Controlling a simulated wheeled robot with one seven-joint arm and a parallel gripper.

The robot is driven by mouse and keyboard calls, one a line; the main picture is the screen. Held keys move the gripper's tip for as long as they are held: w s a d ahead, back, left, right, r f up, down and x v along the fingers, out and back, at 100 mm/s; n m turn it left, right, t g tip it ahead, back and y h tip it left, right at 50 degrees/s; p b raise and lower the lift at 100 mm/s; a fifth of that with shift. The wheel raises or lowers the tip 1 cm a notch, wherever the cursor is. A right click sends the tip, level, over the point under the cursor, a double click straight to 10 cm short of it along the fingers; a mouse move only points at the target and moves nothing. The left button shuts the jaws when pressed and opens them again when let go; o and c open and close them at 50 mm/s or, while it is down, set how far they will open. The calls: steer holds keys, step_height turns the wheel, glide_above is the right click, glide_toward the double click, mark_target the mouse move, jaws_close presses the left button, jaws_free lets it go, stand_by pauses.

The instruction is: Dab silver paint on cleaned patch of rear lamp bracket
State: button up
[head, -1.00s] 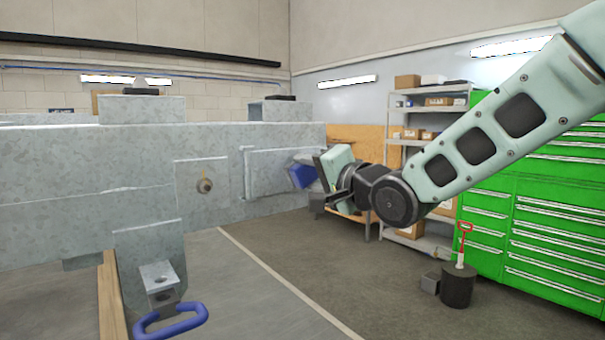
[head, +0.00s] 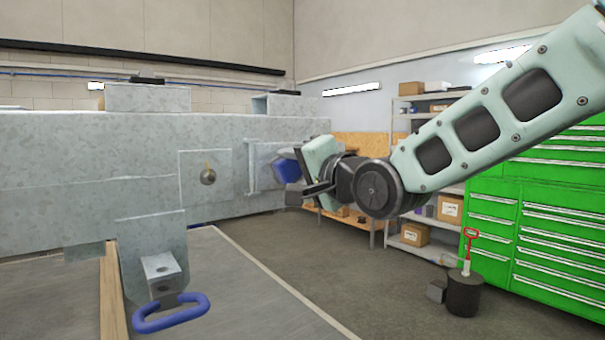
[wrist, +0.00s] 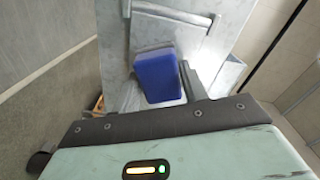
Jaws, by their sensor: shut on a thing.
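My gripper (head: 308,176) is shut on a blue block (head: 287,170), just in front of the right part of the grey galvanised trailer frame (head: 90,150). In the wrist view the blue block (wrist: 157,77) sits beside a dark finger, in front of grey metal; I cannot tell whether it touches. A square plate with a brown round spot (head: 208,174) is on the frame's side, left of my gripper. I cannot tell which part is the lamp bracket, and no silver paint is identifiable.
A blue loop (head: 171,314) hangs at a small holed bracket (head: 162,273), lower left. A dark cylinder (head: 463,293) with a red-handled tool (head: 469,240) stands on the floor by green drawer cabinets (head: 545,220). Shelves (head: 411,240) stand behind my arm. The middle floor is clear.

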steer(key=shift+s+a+b, duration=0.6)
steer(key=shift+s+a, duration=0.05)
steer(key=shift+a, duration=0.35)
steer(key=shift+d+b, duration=0.1)
steer(key=shift+b, duration=0.2)
steer(key=w+d+p, duration=0.1)
steer(key=w+d, duration=0.3)
steer(key=d, duration=0.1)
steer(key=shift+d+p, duration=0.35)
steer(key=shift+p, duration=0.05)
